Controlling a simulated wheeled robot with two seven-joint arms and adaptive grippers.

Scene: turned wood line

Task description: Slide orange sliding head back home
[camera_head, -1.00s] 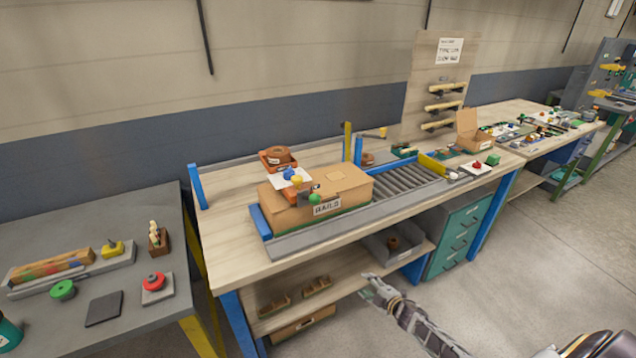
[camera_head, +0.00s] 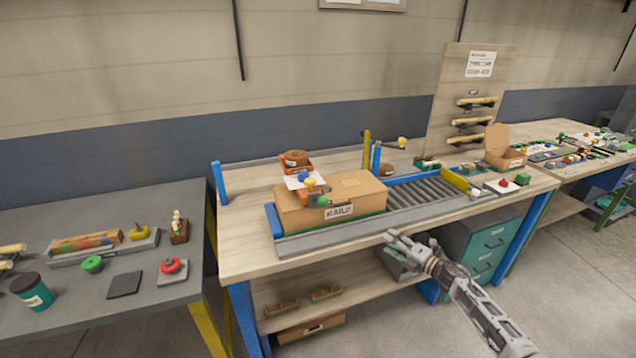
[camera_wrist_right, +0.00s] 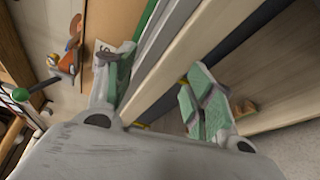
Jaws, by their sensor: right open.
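The orange sliding head (camera_head: 297,168) sits over the top of a brown carton (camera_head: 352,186) on the roller bench, with a brown roll, a white card, blue and yellow knobs and a green ball (camera_head: 323,202). In the right wrist view, orange parts of the head (camera_wrist_right: 75,36) and the green ball (camera_wrist_right: 20,95) show at the left. My right gripper (camera_head: 389,237) is open and empty, in front of the bench's front edge, right of and apart from the head. Its two fingers (camera_wrist_right: 160,88) also show in the wrist view. My left gripper is out of view.
A roller conveyor (camera_head: 424,194) runs right from the carton to a yellow stop. Blue and yellow posts (camera_head: 371,155) stand behind the carton. The wooden bench's front edge (camera_head: 330,247) lies near my gripper. A grey table (camera_head: 110,305) with small parts stands left.

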